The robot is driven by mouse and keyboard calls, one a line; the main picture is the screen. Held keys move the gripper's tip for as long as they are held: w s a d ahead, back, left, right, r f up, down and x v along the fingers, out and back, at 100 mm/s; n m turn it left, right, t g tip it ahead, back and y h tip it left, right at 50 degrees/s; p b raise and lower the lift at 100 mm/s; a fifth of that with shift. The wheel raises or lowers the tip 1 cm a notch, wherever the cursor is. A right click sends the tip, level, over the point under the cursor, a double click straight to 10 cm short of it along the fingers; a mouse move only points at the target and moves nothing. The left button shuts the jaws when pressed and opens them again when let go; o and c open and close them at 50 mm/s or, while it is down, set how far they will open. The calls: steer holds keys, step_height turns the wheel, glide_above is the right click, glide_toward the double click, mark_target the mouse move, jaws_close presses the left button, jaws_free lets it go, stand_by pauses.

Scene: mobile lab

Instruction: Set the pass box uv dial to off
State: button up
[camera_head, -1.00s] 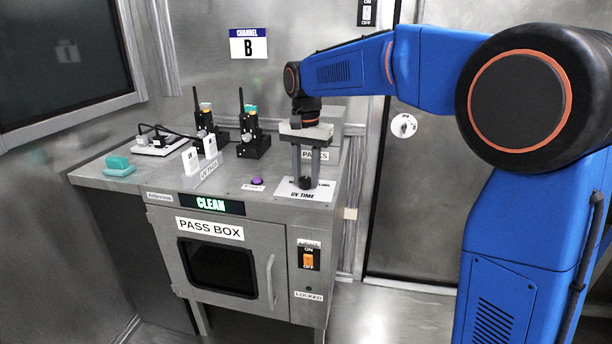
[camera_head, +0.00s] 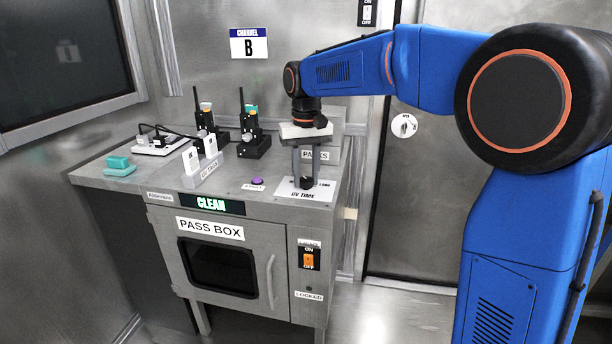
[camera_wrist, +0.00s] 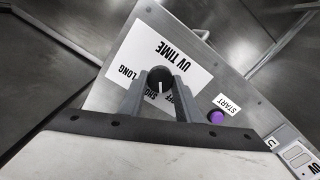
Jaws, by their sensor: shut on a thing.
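The UV dial (camera_head: 306,184) is a small dark round knob on a white "UV TIME" plate (camera_head: 318,194) on top of the pass box. In the wrist view the dial (camera_wrist: 160,75) has a white pointer mark facing the lower edge of the picture, toward the partly hidden "OFF" label (camera_wrist: 169,97). "LONG" and a partly covered "SHO…" label lie to its left. My gripper (camera_head: 306,180) points down from above, and its two fingers are shut on the dial's sides; they also show in the wrist view (camera_wrist: 161,83).
A purple START button (camera_head: 257,181) sits left of the plate. Radios (camera_head: 252,140), a white UV pass holder (camera_head: 205,172) and a teal block (camera_head: 118,164) stand farther left. A PASS-labelled box (camera_head: 328,150) stands behind my gripper. The CLEAN sign (camera_head: 212,204) is lit.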

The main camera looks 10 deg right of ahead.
mark_target(305, 179)
steer(key=shift+n, duration=2.2)
steer(key=o, duration=1.1)
steer(key=shift+c, duration=0.2)
step_height(305, 179, up, 17)
steer(key=shift+r, duration=0.2)
